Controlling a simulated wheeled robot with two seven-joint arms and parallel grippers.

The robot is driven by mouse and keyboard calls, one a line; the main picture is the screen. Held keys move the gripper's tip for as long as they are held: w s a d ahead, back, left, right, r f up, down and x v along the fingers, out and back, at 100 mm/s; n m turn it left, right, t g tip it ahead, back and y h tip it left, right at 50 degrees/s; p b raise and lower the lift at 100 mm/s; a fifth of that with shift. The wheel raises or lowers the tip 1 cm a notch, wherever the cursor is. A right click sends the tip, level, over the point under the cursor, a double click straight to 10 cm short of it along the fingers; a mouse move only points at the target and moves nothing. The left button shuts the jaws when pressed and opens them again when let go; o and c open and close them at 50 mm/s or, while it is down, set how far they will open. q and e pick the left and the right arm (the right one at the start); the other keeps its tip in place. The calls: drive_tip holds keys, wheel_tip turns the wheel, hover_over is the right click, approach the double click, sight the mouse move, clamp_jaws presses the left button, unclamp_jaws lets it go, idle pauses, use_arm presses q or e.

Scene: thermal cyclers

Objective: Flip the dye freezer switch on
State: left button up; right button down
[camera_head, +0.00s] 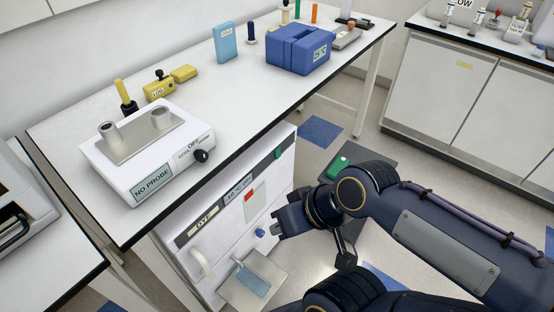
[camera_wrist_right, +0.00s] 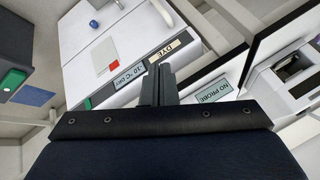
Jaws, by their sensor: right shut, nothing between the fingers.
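The dye freezer (camera_head: 222,240) is a white cabinet under the bench, with a "DYE" label (camera_head: 203,225), a temperature label (camera_head: 238,188) and a white handle (camera_head: 201,263). A small red piece (camera_head: 249,196) on its front looks like the switch; its on or off position is too small to tell. A blue knob (camera_head: 260,232) sits lower on the front. My right gripper (camera_head: 277,229) is shut and empty, just right of the blue knob. In the right wrist view its fingers (camera_wrist_right: 158,84) point at the freezer, where the red piece (camera_wrist_right: 114,68) shows left of them. My left gripper is not in view.
A white "NO PROBE" device (camera_head: 165,178) stands on the bench (camera_head: 262,98) above the freezer. A metal plate with a blue-grey item (camera_head: 254,283) juts out low at the freezer's front. Open floor (camera_head: 335,103) lies behind my right arm.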

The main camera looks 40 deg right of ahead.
sight(278, 153)
drive_tip(key=w+d+f+m+t+y+b, duration=0.2)
drive_tip(key=w+d+f+m+y+b, duration=0.45)
drive_tip(key=w+f+m+b, duration=0.7)
drive_tip(key=w+d+f+m+t+h+b, duration=0.2)
drive_tip(key=d+f+m+t, duration=0.2)
drive_tip(key=d+m, duration=0.5)
drive_tip(key=w+d+f+m+t+h+b, duration=0.2)
drive_tip(key=d+f+m, duration=0.4)
drive_tip(key=d, duration=0.8)
drive_tip(key=m+t+h+b, duration=0.1)
drive_tip(key=m+t, duration=0.1)
drive_tip(key=shift+w+m+h, duration=0.25)
drive_tip(key=shift+m+h, duration=0.1)
drive_tip(key=b+x, duration=0.1)
drive_tip(key=x, duration=1.3)
drive_tip(key=shift+r+b, duration=0.15)
drive_tip(key=shift+b, duration=0.25)
